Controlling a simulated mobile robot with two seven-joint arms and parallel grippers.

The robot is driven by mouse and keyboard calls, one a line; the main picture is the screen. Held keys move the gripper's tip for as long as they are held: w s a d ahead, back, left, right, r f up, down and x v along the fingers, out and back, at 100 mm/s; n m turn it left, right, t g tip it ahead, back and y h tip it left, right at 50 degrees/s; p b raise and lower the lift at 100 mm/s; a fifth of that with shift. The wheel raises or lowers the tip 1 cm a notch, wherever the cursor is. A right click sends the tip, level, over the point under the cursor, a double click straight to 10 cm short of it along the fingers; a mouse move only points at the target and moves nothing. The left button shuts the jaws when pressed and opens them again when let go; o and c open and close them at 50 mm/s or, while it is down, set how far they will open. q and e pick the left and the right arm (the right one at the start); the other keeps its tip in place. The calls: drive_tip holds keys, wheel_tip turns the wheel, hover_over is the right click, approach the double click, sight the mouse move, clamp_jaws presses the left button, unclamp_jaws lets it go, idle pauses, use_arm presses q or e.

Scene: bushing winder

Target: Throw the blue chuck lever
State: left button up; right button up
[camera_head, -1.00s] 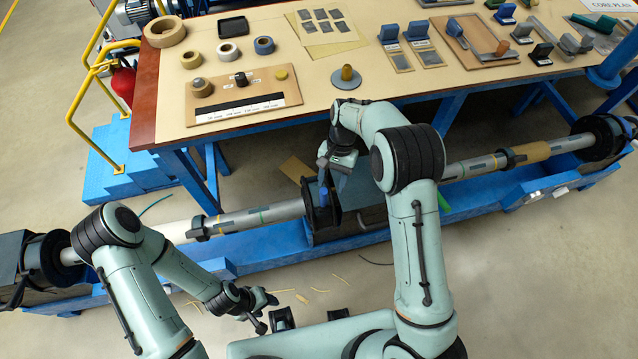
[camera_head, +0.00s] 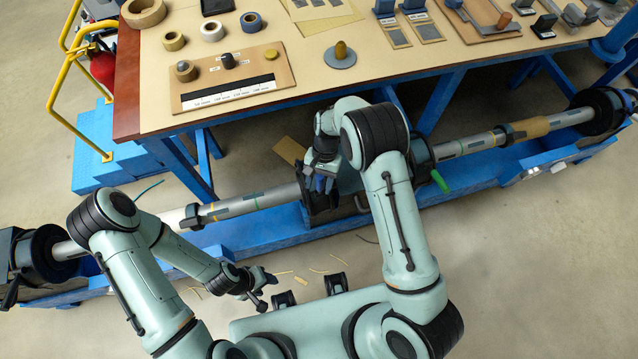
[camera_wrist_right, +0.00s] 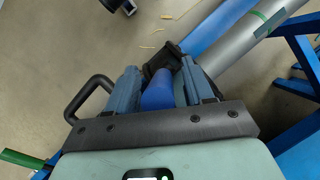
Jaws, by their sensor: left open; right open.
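The blue chuck lever (camera_wrist_right: 158,92) shows in the right wrist view as a rounded blue grip between the two fingers of my right gripper (camera_wrist_right: 160,78). The fingers stand open on either side of it; whether they touch it I cannot tell. A dark chuck housing (camera_wrist_right: 164,56) is just beyond the fingertips. In the head view my right gripper (camera_head: 321,181) is low over the middle of the shaft, and its arm and hand hide most of the lever and chuck. My left gripper (camera_head: 260,301) is open and empty in front of the blue bed, apart from the shaft.
A green lever (camera_head: 440,182) stands right of my right arm; its end also shows in the right wrist view (camera_wrist_right: 20,159). The grey shaft (camera_head: 250,204) runs along the blue bed (camera_head: 245,230). The workbench (camera_head: 300,88) with tools is behind. Strips litter the floor.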

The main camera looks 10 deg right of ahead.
drive_tip(key=shift+a+f, duration=0.1)
drive_tip(key=shift+f, duration=0.3)
